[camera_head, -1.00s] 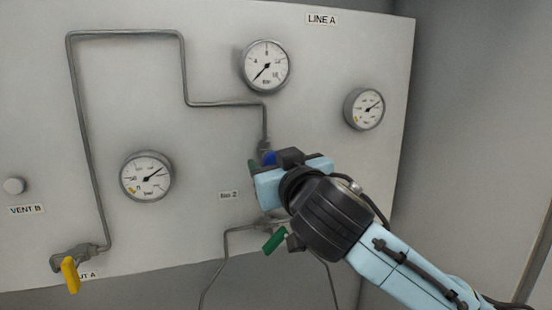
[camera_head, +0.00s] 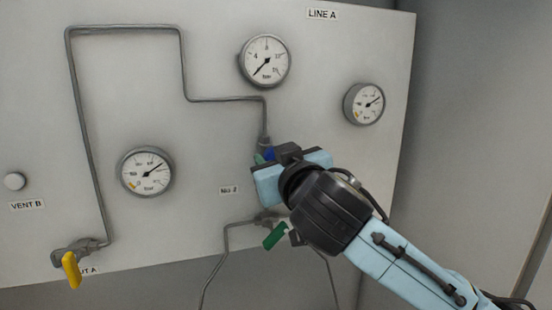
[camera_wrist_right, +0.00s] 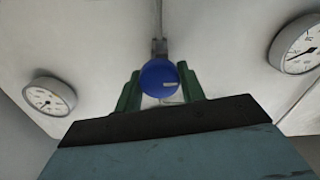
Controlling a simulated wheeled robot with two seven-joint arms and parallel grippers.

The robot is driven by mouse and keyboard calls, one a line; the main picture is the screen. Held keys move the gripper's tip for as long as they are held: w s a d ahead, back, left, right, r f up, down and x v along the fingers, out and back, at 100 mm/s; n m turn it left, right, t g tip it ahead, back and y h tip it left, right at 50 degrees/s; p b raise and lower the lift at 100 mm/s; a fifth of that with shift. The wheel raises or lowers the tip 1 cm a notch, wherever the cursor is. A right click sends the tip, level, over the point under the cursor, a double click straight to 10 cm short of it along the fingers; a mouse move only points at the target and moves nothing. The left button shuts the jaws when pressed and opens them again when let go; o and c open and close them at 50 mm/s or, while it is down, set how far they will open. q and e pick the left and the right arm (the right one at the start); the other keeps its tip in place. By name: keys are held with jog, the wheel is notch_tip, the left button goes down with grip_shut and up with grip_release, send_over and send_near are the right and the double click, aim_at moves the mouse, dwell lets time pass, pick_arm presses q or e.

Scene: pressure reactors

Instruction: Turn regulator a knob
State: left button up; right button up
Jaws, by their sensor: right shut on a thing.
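The regulator knob is round and blue with a pale mark on its face, and shows in the right wrist view (camera_wrist_right: 160,78). In the head view only a small blue part of the knob (camera_head: 269,154) shows past my gripper. My right gripper (camera_wrist_right: 160,90) has its green fingers on both sides of the knob and is shut on it. In the head view the right gripper (camera_head: 263,158) is at the panel below the upper middle gauge, and its body hides most of the knob. My left gripper is not in view.
The grey panel (camera_head: 215,50) carries an upper gauge (camera_head: 265,61), a right gauge (camera_head: 364,104) and a left gauge (camera_head: 147,171). A green valve handle (camera_head: 275,236) is close below my gripper. A yellow handle (camera_head: 71,270) is at lower left. Thin pipes run along the panel.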

jog(key=n, duration=0.4)
jog(key=shift+n, duration=0.4)
jog(key=n, duration=0.5)
jog(key=shift+n, duration=0.3)
jog(key=n, duration=0.4)
jog(key=shift+f, duration=0.1)
jog(key=n, duration=0.5)
jog(key=shift+f, duration=0.1)
jog(key=shift+a, duration=0.1)
jog(key=o, duration=1)
jog(key=shift+c, duration=0.2)
jog(key=shift+s, duration=0.1)
jog(key=b+v, duration=0.3)
jog(key=v, duration=1)
